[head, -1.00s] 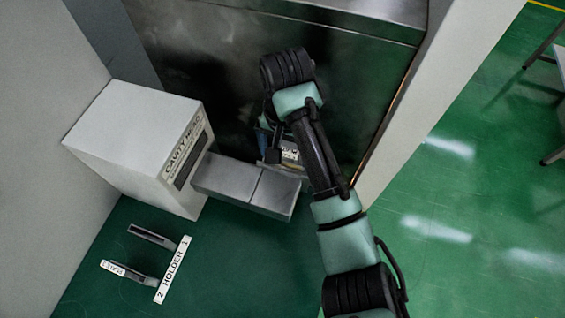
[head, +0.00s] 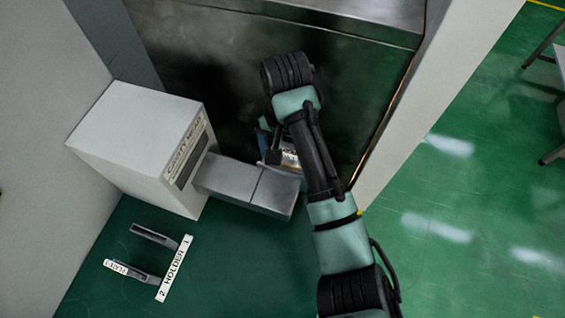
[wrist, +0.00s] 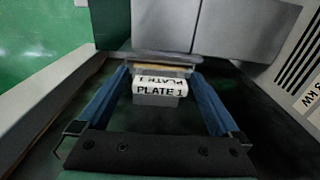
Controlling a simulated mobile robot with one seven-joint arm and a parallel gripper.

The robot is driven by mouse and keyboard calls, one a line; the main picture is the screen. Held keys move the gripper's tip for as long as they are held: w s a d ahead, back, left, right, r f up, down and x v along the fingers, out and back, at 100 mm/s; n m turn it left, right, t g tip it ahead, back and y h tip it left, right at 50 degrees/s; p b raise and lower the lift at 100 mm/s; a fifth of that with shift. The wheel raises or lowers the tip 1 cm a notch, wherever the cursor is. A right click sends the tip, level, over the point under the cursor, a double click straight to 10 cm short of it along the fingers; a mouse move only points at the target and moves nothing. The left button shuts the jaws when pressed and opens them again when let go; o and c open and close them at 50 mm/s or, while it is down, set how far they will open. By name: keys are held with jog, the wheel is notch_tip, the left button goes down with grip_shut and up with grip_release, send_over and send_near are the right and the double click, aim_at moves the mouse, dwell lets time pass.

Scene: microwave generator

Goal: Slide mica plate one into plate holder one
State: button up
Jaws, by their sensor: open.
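Mica plate one (wrist: 160,86), with a white PLATE 1 label and a grey tab, shows in the wrist view. My gripper (wrist: 160,72) is open, with one blue finger on each side of the label and visible gaps between. In the head view my gripper (head: 268,142) is mostly hidden behind my wrist, and part of the plate's label (head: 290,158) shows beside it. Plate holder one (head: 155,236) is the upper grey bracket by the "1" end of the HOLDER label (head: 174,268); it looks empty, and its slot is hard to make out.
A second bracket (head: 132,272) with a labelled plate stands by the "2" end. The white CAVITY HEAD box (head: 140,140) and a grey metal block (head: 245,185) lie between my gripper and the holders. A metal wall stands behind. The green surface near the holders is clear.

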jog(key=shift+s+a+f, duration=0.1)
jog(key=shift+s+f, duration=0.1)
jog(key=shift+f, duration=0.25)
jog(key=shift+s+f, duration=0.2)
jog(key=shift+f, duration=0.25)
grip_shut()
jog(key=shift+r+p, duration=0.2)
jog(key=shift+p, duration=0.15)
jog(key=shift+w+r+g+p, duration=0.15)
jog(key=shift+w+r+p, duration=0.1)
jog(key=shift+r+p, duration=0.4)
jog(key=shift+w+r+g+p, duration=0.2)
jog(key=shift+r+p, duration=0.25)
jog(key=shift+p, duration=0.35)
jog(key=shift+r+p, duration=1.85)
jog(key=shift+p, duration=0.1)
jog(key=shift+r+p, duration=0.1)
jog(key=shift+p, duration=0.3)
